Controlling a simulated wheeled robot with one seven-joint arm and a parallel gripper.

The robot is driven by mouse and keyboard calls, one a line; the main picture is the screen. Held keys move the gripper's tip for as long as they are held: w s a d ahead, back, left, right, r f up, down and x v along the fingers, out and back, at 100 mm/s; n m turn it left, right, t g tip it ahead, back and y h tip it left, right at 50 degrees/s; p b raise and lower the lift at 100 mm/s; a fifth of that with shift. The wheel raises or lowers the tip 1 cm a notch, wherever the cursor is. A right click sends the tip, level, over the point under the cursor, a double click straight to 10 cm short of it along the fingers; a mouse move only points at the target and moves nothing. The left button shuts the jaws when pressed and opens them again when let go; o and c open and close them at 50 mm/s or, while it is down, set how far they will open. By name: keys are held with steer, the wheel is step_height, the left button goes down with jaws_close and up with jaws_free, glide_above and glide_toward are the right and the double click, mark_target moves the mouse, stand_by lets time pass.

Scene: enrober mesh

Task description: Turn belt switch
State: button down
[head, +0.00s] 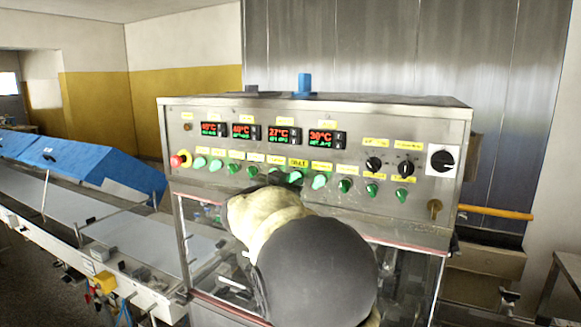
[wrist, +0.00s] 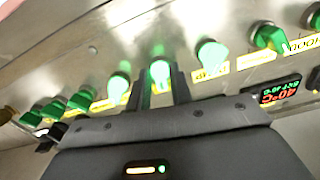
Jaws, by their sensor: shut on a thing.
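The control panel (head: 310,150) has a row of green switch knobs, some lit pale and some dark. My gripper (wrist: 163,85) is at this row. Its two dark fingers stand on either side of one lit green switch knob (wrist: 159,72) and are shut on it. In the head view this knob (head: 295,177) shows just above my wrist, but my arm hides the fingers. A lit knob (wrist: 120,83) and another lit knob (wrist: 209,52) flank it, clear of the fingers. The small yellow labels are too blurred to tell which one names the belt.
A red emergency button (head: 180,160) is at the panel's left end. Black rotary switches (head: 405,168) and a key (head: 434,208) are at the right. Red temperature displays (head: 283,135) sit above the knobs. A conveyor (head: 110,235) with a blue cover (head: 100,170) runs at left.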

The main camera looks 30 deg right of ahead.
steer(key=n+p, duration=0.2)
steer(key=p, duration=0.1)
steer(key=n+p, duration=0.2)
steer(key=p, duration=0.1)
steer(key=shift+r+p, duration=0.35)
steer(key=shift+r, duration=0.05)
steer(key=n+p, duration=0.3)
steer(key=shift+f, duration=0.15)
steer(key=shift+f+n+p, duration=0.1)
steer(key=shift+n+p, duration=0.2)
steer(key=shift+p, duration=0.15)
steer(key=shift+f, duration=0.1)
steer(key=c, duration=1.5)
jaws_free()
